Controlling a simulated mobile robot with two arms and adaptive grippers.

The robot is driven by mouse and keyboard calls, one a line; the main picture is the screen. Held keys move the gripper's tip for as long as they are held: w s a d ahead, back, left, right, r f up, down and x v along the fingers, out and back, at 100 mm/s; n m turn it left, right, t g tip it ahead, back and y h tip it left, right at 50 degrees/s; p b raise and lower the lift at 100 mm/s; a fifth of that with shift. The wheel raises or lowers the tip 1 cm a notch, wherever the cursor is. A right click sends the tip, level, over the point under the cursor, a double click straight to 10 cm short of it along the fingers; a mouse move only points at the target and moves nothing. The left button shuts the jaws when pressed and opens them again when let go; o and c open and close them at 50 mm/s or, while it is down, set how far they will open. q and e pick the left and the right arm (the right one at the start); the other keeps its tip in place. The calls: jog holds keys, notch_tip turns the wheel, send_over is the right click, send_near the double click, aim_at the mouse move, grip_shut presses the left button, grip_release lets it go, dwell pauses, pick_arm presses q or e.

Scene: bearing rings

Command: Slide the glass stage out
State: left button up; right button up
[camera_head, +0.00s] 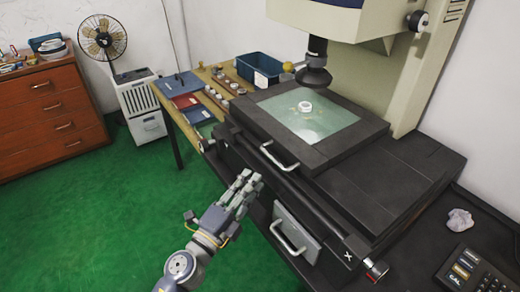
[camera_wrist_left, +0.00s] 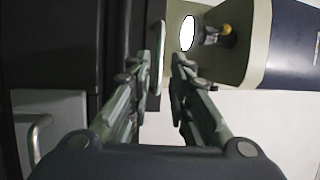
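The glass stage is a pale green glass plate (camera_head: 325,128) in a thick black frame (camera_head: 245,125), under the lens (camera_head: 314,70) of the measuring machine. A small white ring (camera_head: 305,106) lies on the glass. A silver handle (camera_head: 278,158) is on the front side of the frame. My left gripper (camera_head: 250,183) is in front of the machine, below and left of this handle and apart from it. In the left wrist view its fingers (camera_wrist_left: 165,72) are apart, with a gap and nothing visibly held. My right gripper is not in view.
A second silver handle (camera_head: 290,238) sits on a lower front panel. A knob (camera_head: 376,268) sticks out at the front right. A keypad (camera_head: 475,275) and crumpled paper (camera_head: 459,219) lie at right. A wooden table (camera_head: 180,120) stands left behind. Green floor (camera_head: 90,220) is clear.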

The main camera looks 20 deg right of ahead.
aim_at(271, 156)
pick_arm(q)
jog(key=x, duration=0.9)
jog(key=shift+d, duration=0.2)
jog(key=shift+w+d, duration=0.25)
jog(key=shift+w, duration=0.05)
jog(key=shift+r, duration=0.1)
jog(key=shift+c, duration=0.3)
grip_shut()
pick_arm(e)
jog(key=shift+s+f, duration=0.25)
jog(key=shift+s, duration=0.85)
